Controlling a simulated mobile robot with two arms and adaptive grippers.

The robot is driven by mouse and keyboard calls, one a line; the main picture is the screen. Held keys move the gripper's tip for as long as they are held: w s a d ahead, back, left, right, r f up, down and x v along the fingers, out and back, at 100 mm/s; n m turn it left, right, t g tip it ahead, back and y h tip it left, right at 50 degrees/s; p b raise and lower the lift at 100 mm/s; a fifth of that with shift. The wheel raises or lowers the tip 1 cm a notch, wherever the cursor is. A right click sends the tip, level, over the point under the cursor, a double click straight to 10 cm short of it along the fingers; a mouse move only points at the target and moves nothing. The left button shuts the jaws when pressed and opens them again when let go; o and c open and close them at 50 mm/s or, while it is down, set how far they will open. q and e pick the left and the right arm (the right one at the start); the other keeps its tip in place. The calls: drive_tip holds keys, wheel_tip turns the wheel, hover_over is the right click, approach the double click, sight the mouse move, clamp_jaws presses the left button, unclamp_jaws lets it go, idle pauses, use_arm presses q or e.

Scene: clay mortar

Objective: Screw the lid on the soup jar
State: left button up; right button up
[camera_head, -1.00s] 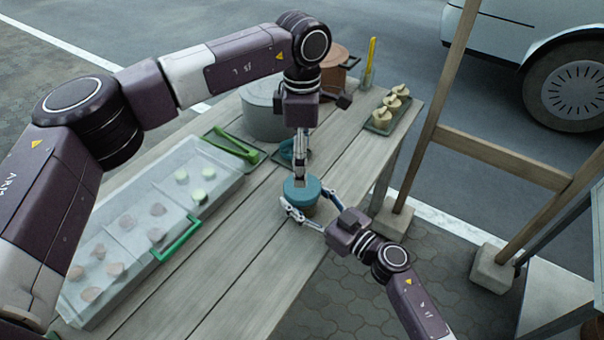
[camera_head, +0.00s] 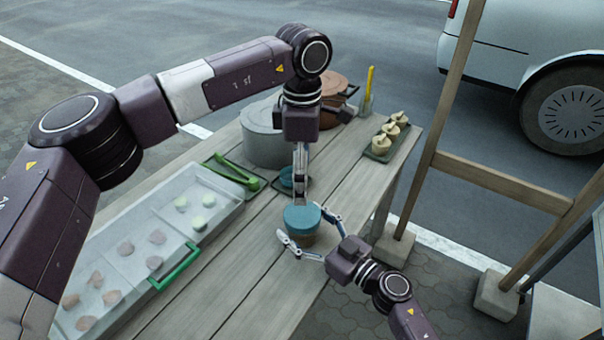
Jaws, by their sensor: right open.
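My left gripper (camera_head: 299,202) points down at the lid's far edge. Its fingers line up in this view, so their opening and any contact with the lid are unclear. My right gripper (camera_head: 306,226) is open, coming from the lower right, with one finger on each side of the jar.
A clear bin (camera_head: 150,225) with food pieces and a green handle fills the table's left. Green tongs (camera_head: 240,172), a grey pot (camera_head: 265,138), a brown pot (camera_head: 338,90) and a tray of pastries (camera_head: 382,143) stand behind. A wooden frame (camera_head: 500,184) stands right of the table.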

drive_tip(key=shift+d, duration=0.1)
drive_tip(key=v, duration=1.2)
